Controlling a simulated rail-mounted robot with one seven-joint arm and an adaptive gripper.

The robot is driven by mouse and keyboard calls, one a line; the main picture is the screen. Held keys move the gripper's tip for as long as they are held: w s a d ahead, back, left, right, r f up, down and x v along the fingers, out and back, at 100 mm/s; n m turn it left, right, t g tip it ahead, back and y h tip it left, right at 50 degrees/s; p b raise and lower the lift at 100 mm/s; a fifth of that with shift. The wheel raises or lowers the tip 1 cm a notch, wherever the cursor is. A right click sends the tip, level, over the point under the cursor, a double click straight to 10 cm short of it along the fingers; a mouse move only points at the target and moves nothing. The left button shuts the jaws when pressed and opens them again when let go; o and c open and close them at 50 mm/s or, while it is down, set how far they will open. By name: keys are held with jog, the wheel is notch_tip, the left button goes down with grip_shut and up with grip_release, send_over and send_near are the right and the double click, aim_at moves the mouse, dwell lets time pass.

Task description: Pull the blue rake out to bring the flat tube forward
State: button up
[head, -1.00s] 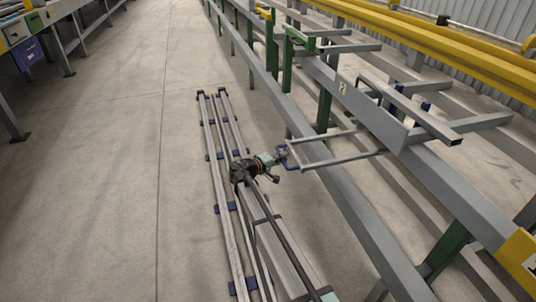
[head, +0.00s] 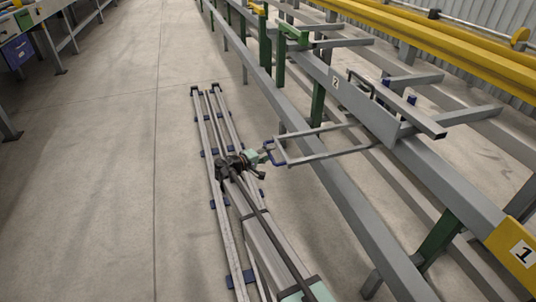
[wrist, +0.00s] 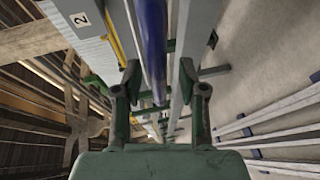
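The blue rake handle (head: 278,154) stands out in front of the table, joined to a grey U-shaped frame (head: 325,152) that reaches over the front beam. The flat grey tube (head: 412,108) lies across the supports behind it, near upright blue pegs (head: 411,100). My gripper (head: 267,148) is close at the handle in the head view. In the wrist view my two green fingers (wrist: 160,82) stand apart, with a blue bar (wrist: 153,45) running between them. Gaps show on both sides of the bar. Whether a finger touches it further down is hidden.
The runout table's long grey beam (head: 350,200) and green posts (head: 439,240) stand right of my gripper. A yellow rail (head: 450,60) runs behind. Bare floor (head: 100,180) lies open to the left; another table (head: 22,35) stands far left.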

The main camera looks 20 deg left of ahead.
jog(key=shift+s, duration=0.1)
jog(key=v, duration=1.2)
